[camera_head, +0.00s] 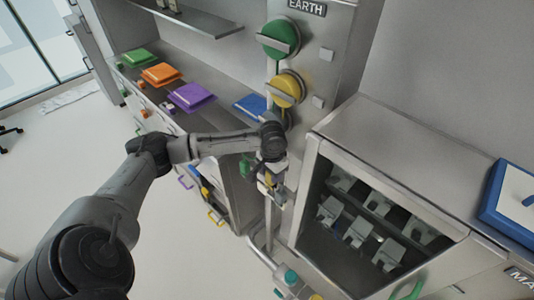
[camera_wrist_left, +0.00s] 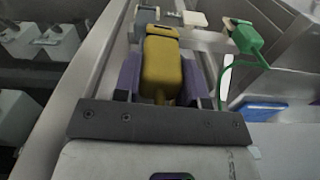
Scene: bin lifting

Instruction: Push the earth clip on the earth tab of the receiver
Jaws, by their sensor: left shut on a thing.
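My left gripper (camera_head: 268,178) is at the end of my left arm, by the upright metal post left of the open cabinet. In the left wrist view its two purple fingers are shut on a yellow clip-like body (camera_wrist_left: 163,72). The far end of this body has a dark slot and lies close to small metal tabs (camera_wrist_left: 192,18) on a rail; I cannot tell whether it touches them. A green clip (camera_wrist_left: 246,38) with a green cable sits to the right, beside a pale tab. I cannot tell for sure which clip is the earth clip. My right gripper is not in view.
An open cabinet (camera_head: 370,140) with several grey block-like units stands to the right. A panel labelled EARTH carries a green disc (camera_head: 280,38) and a yellow disc (camera_head: 288,88). A counter with coloured lids, such as a purple lid (camera_head: 192,96), runs at left.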

